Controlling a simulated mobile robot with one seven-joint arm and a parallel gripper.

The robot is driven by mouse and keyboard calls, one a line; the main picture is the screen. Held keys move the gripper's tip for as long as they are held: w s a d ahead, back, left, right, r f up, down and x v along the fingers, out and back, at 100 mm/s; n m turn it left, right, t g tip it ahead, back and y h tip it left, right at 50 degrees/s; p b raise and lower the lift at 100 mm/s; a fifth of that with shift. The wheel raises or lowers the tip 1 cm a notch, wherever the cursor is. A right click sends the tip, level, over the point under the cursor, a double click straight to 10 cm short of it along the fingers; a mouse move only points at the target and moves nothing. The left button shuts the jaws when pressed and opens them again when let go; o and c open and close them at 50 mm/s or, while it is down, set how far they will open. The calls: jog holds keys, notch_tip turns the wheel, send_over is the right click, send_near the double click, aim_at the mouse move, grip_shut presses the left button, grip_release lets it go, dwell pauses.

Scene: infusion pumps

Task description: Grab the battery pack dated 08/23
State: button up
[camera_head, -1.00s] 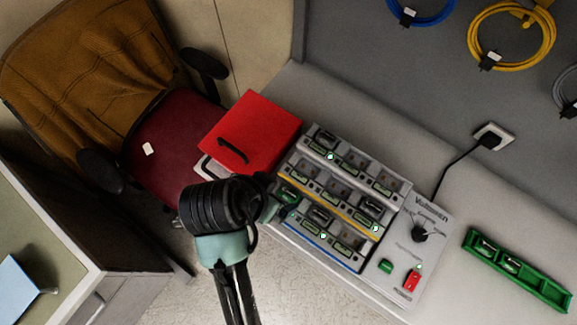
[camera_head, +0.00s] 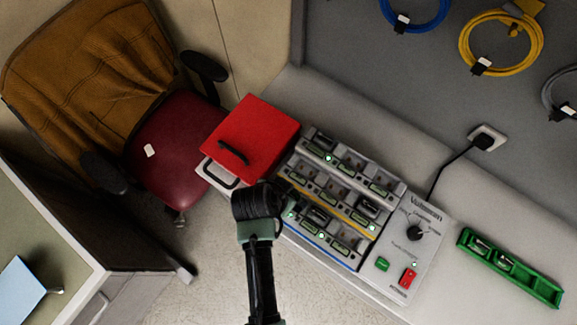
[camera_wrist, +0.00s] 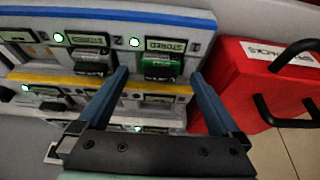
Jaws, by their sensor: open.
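My gripper (camera_wrist: 160,76) is open in the wrist view, its two blue fingers apart. A green battery pack (camera_wrist: 158,66) sits in a charger slot under a lit display, lying between the finger lines. I cannot tell whether the fingers touch it. A dark pack (camera_wrist: 93,62) sits in the neighbouring slot to the left. No 08/23 date is legible on any pack. The grey tiered charger (camera_head: 424,232) holds several packs in the head view. There my arm covers the charger's left end, and the fingertips are hard to make out.
A red box (camera_head: 252,135) with a black handle stands against the charger's left end, close to the right finger in the wrist view. A green rack (camera_head: 508,266) lies right of the charger. A black cable runs to a wall socket (camera_head: 487,138). A chair (camera_head: 172,160) stands left.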

jog(key=shift+w+f, duration=0.1)
jog(key=shift+f, duration=0.2)
grip_shut()
dwell(0.4)
